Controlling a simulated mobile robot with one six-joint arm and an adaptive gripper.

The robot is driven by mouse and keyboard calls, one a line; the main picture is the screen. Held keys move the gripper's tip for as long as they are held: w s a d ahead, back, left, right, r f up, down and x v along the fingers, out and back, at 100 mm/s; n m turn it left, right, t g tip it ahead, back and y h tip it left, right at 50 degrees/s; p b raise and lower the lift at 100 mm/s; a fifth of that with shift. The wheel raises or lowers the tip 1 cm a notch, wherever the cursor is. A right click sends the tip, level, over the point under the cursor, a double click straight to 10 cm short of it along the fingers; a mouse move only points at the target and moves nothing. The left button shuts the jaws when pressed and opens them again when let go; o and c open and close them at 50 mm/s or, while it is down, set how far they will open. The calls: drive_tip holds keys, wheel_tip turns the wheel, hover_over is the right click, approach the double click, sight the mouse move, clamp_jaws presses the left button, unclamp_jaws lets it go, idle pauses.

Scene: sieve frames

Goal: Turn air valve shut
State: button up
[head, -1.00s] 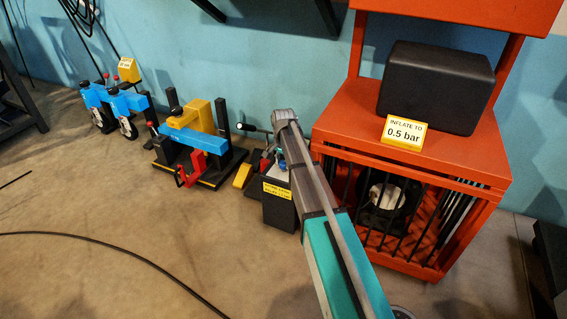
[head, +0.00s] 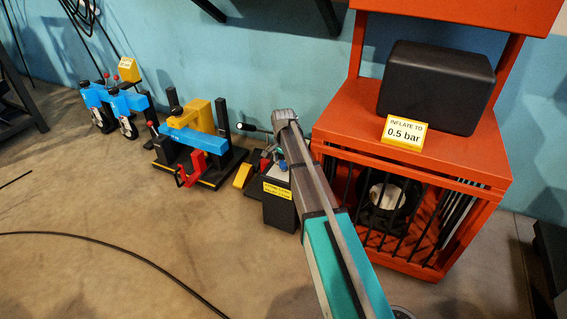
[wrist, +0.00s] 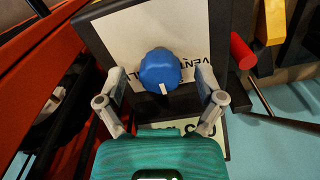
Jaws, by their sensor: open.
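A blue valve knob (wrist: 160,70) with a white pointer mark sits on a pale, partly hidden lettered panel (wrist: 115,35) in the wrist view. The mark points toward the bottom of that picture, slightly right. My gripper (wrist: 160,77) is open, with one finger on each side of the knob and a visible gap on both sides. I cannot tell how deep the fingertips reach. In the head view the knob shows small and blue (head: 283,164) on top of a black box with a yellow label (head: 277,190).
A red caged stand (head: 330,128) is close on the right, with a yellow "INFLATE TO 0.5 bar" sign (head: 402,132). A red cylinder (wrist: 242,50) is beside the panel. A blue and yellow fixture (head: 195,130) stands left. The front floor is mostly clear, with a black cable (head: 125,249).

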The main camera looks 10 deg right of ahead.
sight(284, 163)
drive_tip(key=shift+n, duration=0.3)
drive_tip(key=n, duration=0.5)
drive_tip(key=shift+d, duration=0.1)
drive_tip(key=n, duration=0.6)
drive_tip(key=shift+d+r+n+p, duration=0.1)
drive_tip(key=shift+r+n+p, duration=0.2)
drive_tip(key=shift+r+p, duration=0.15)
wheel_tip(284, 163, up, 13)
drive_tip(key=p, duration=1.3)
drive_tip(key=s+r+m+p, duration=0.1)
drive_tip(key=s+r+p, duration=0.9)
drive_tip(key=r+p, duration=0.4)
drive_tip(key=shift+r+p, duration=0.4)
drive_tip(key=shift+p, duration=0.05)
